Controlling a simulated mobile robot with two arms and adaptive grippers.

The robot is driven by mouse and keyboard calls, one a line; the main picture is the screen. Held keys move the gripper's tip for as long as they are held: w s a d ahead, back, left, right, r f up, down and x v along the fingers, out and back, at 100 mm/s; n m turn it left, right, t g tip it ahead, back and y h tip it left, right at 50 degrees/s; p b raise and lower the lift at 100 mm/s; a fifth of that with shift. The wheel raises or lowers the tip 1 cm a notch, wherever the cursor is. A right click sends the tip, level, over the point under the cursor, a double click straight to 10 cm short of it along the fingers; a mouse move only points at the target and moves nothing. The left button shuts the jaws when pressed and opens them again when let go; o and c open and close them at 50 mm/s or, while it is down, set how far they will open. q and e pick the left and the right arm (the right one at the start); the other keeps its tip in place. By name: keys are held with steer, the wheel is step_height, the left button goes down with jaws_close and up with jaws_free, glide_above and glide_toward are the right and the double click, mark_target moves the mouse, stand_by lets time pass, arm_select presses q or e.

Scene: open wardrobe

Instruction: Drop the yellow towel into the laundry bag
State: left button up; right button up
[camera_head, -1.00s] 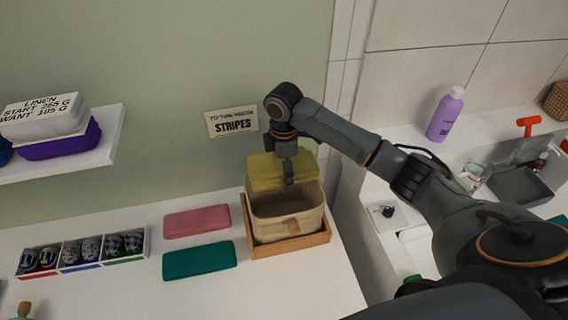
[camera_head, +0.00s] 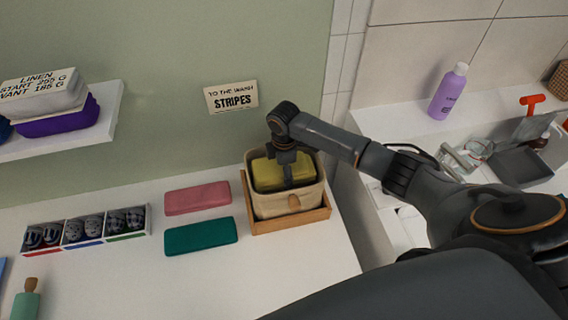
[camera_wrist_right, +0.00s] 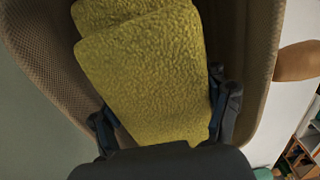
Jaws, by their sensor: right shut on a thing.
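The yellow towel (camera_head: 270,174) is folded and sits inside the mouth of the beige laundry bag (camera_head: 272,207), which stands in a wooden tray (camera_head: 262,226). My right gripper (camera_head: 288,178) reaches down into the bag and is shut on the towel. In the right wrist view the towel (camera_wrist_right: 150,80) lies between the two dark fingers (camera_wrist_right: 165,112), with the bag's wall (camera_wrist_right: 255,60) around it. The bag's bottom is hidden. My left gripper is not in view.
A box of rolled socks (camera_head: 85,230) is farther left. A sign reading "STRIPES" (camera_head: 231,97) hangs on the wall behind. A purple bottle (camera_head: 448,92) stands at the right.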

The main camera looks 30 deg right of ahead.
step_height(320, 180, down, 7)
steer(key=b, duration=0.4)
steer(key=shift+r+b, duration=0.15)
steer(key=shift+b, duration=0.2)
steer(key=shift+f+b, duration=0.7)
steer(key=shift+b, duration=0.05)
steer(key=shift+f, duration=0.6)
steer(key=o, duration=0.9)
steer(key=shift+c, duration=0.2)
